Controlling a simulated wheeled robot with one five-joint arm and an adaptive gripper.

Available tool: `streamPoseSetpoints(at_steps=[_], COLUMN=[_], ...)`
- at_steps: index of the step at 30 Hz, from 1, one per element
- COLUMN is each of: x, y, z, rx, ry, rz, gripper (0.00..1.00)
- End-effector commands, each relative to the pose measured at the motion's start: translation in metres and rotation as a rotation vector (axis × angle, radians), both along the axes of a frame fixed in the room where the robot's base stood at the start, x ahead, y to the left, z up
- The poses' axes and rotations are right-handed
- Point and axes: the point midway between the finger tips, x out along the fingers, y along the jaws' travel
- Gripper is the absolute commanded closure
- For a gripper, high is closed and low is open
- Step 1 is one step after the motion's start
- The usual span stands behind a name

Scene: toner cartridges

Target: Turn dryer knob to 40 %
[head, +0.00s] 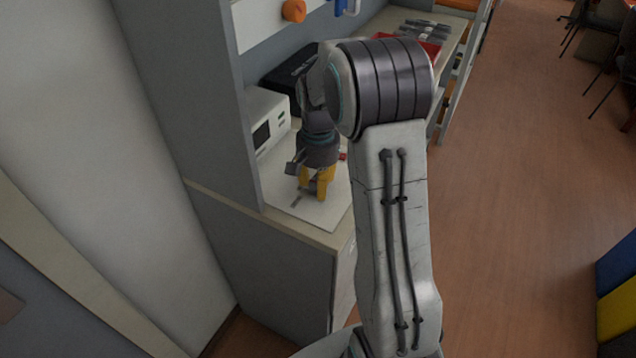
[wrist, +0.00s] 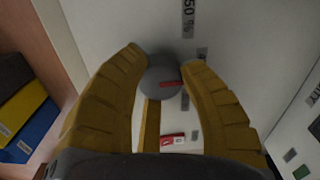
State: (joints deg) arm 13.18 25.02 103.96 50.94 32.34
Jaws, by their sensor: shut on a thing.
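The dryer knob (wrist: 157,87) is a round grey knob with a red pointer mark, seen between my fingers in the wrist view. The red mark lies toward the right side of the knob. My gripper (wrist: 165,66) has its yellow fingers closed around the knob, one on each side. The knob sits on a pale panel (wrist: 222,40) with dark labels; one at the top reads "50 %". Other labels are partly hidden by my fingers. In the head view my gripper (head: 318,184) points down at the pale panel (head: 325,212) on the counter, and the knob is hidden.
A small red and white part (wrist: 172,139) shows below the knob. In the head view a white device (head: 266,116) and a black case (head: 288,70) stand behind my gripper. A red tray (head: 431,48) is farther back. A tall grey side wall (head: 190,90) borders the counter at left.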

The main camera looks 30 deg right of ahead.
Motion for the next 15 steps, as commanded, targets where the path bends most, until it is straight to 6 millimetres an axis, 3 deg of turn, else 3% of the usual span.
streamPoseSetpoints(at_steps=[15], x=[-0.0027], y=[0.0007], z=[-0.0029], rx=[0.002], ry=[0.011], rz=[-0.061], gripper=[0.95])
